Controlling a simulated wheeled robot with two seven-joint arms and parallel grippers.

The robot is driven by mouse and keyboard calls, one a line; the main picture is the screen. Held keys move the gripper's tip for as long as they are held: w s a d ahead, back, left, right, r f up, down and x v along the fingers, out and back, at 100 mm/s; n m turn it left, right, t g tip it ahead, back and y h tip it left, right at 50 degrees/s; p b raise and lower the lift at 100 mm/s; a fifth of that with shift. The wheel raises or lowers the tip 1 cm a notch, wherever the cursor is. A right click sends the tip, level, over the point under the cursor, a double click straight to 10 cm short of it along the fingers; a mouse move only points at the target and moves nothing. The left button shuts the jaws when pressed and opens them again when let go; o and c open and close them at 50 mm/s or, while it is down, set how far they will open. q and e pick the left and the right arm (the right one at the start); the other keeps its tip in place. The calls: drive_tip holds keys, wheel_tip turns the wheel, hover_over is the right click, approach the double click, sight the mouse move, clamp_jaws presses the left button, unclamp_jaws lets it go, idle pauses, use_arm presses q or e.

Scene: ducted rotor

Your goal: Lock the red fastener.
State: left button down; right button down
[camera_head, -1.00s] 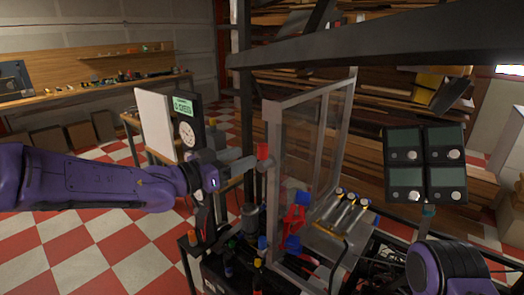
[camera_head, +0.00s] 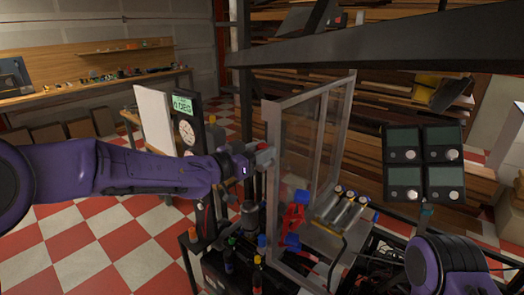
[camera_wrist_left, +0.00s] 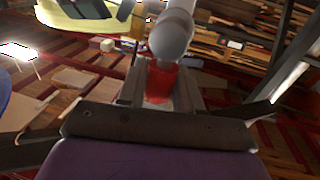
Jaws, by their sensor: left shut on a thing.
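The red fastener (camera_head: 264,147) sits at the left upright of the clear-panelled frame (camera_head: 274,195) in the head view. My left gripper (camera_head: 260,158) reaches it from the left and is shut on it, covering most of it. In the left wrist view the red fastener (camera_wrist_left: 161,80) is between the two fingers of my left gripper (camera_wrist_left: 160,92), with a grey rounded part (camera_wrist_left: 171,36) just beyond it. My right arm shows at the lower right of the head view, but its gripper is not in view.
A dial gauge with a green display (camera_head: 184,106) stands behind my left arm. A red and blue clamp-like part (camera_head: 293,220) is behind the clear panel. Several small screens (camera_head: 424,162) stand at right. A dark beam (camera_head: 380,42) crosses above.

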use_arm(q)
drive_tip(key=shift+w+a+r+n+p, duration=0.2)
drive_tip(key=shift+n+p, duration=0.4)
drive_tip(key=shift+p, duration=0.25)
drive_tip(key=shift+w+a+f+n+p, duration=0.1)
drive_tip(key=shift+a+n+p, duration=0.1)
drive_tip(key=shift+n+p, duration=0.4)
drive_tip(key=shift+w+a+n+p, duration=0.1)
drive_tip(key=shift+a+n+p, duration=0.1)
drive_tip(key=shift+n+p, duration=0.4)
drive_tip(key=shift+w+a+f+n+t+y+p, duration=0.35)
drive_tip(key=shift+f+n+t, duration=0.4)
drive_tip(key=shift+n, duration=2)
drive_tip(key=shift+w+a+f+n+t+y+p, duration=0.1)
drive_tip(key=shift+w+a+f+n+t+p, duration=0.4)
drive_tip(key=shift+n, duration=2.3)
drive_tip(key=shift+w+a+f+n+t+y+p, duration=0.1)
drive_tip(key=shift+a+f+n+t+y+p, duration=0.55)
drive_tip(key=shift+n, duration=2.1)
drive_tip(key=shift+d+f+h, duration=0.25)
drive_tip(key=shift+f+h, duration=0.15)
drive_tip(key=shift+f, duration=0.1)
drive_tip(key=c, duration=0.9)
unclamp_jaws()
drive_tip(key=shift+b, duration=0.3)
